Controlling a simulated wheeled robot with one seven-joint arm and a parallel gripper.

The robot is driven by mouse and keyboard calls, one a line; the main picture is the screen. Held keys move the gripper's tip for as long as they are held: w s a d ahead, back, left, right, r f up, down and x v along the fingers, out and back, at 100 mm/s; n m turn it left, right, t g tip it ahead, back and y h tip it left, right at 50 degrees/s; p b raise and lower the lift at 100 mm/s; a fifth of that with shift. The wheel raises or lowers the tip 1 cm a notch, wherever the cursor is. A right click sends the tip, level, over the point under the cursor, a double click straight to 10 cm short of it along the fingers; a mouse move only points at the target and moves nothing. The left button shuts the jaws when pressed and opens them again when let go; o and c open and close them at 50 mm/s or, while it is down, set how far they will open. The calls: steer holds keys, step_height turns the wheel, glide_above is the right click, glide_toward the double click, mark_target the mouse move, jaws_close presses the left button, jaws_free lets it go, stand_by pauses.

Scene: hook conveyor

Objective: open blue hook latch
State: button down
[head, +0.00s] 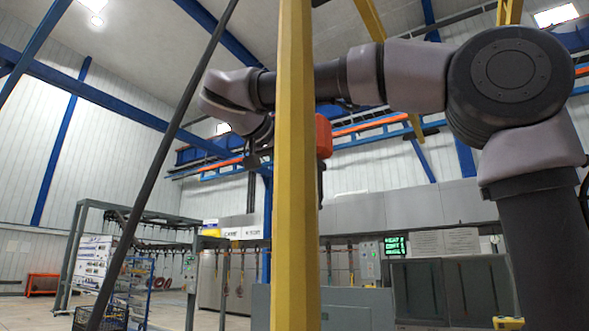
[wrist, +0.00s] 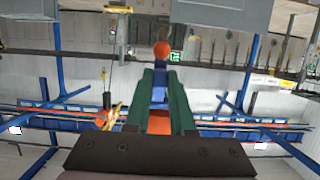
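In the wrist view, a blue part (wrist: 160,90), which looks like the hook latch, stands between the two green fingers of my gripper (wrist: 160,75). An orange ball (wrist: 161,48) shows just beyond the fingertips, in line with the blue part. An orange block (wrist: 158,122) shows between the finger bases. The fingers are close on both sides of the blue part, but I cannot tell whether they touch it. In the head view, a yellow post hides my gripper and the latch area. An orange-red housing (head: 323,135) shows just right of the post.
The yellow post (head: 295,180) rises close in front of the head camera, with my arm passing behind it. A dark slanted bar (head: 165,150) crosses to its left. Grey cabinets (head: 450,290) and a hanging-hook rack (head: 140,215) stand farther back. Blue beams run overhead.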

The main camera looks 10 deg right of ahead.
steer(key=shift+s+a+r+g+y, duration=0.25)
steer(key=shift+r+g+y, duration=0.15)
steer(key=shift+g, duration=0.15)
steer(key=shift+s+a+r+g+y, duration=0.1)
steer(key=shift+s+r+g+y, duration=0.1)
steer(key=shift+r+g+y, duration=0.3)
steer(key=shift+f, duration=0.1)
